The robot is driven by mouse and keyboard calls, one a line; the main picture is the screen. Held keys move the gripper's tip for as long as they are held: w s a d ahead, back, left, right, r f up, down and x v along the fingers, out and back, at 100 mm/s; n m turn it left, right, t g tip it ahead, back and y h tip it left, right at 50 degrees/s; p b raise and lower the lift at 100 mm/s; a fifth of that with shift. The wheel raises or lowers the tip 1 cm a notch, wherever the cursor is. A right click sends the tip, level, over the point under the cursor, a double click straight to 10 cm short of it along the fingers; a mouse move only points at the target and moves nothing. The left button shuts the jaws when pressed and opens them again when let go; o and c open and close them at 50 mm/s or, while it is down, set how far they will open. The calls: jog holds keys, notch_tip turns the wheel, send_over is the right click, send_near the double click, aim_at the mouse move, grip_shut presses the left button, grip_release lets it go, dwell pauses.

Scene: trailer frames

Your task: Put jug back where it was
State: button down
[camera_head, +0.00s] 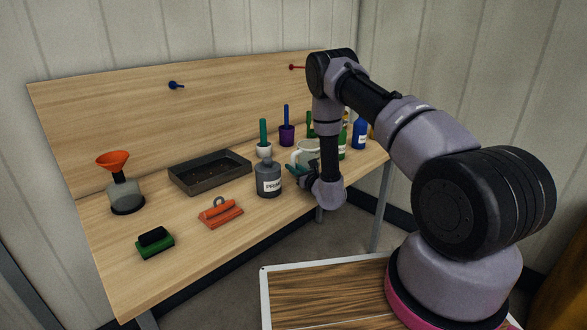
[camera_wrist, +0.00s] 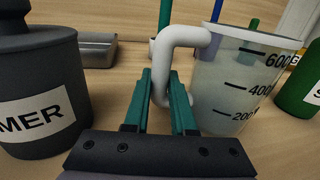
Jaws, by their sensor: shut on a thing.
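The jug (camera_wrist: 240,85) is a translucent white measuring jug with black marks and a thick white handle. It stands upright on the right side of the wrist view. My gripper (camera_wrist: 161,90) has teal fingers on either side of the lower part of the handle (camera_wrist: 187,37), shut on it. In the head view the jug (camera_head: 307,150) shows at the back right of the wooden bench (camera_head: 150,265), partly hidden by my arm. My gripper (camera_head: 296,169) is low beside it there. Whether the jug's base touches the bench is hidden.
A dark grey bottle labelled PRIMER (camera_head: 268,175) stands close left of my gripper. Green (camera_head: 343,145) and blue (camera_head: 360,133) bottles stand to the right. A grey tray (camera_head: 190,183), an orange-funnel bottle (camera_head: 124,190), an orange tool (camera_head: 220,213) and a green brush (camera_head: 155,244) are further left.

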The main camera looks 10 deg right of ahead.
jog(key=shift+f, duration=0.1)
jog(key=c, duration=0.7)
grip_release()
jog(key=shift+c, duration=0.2)
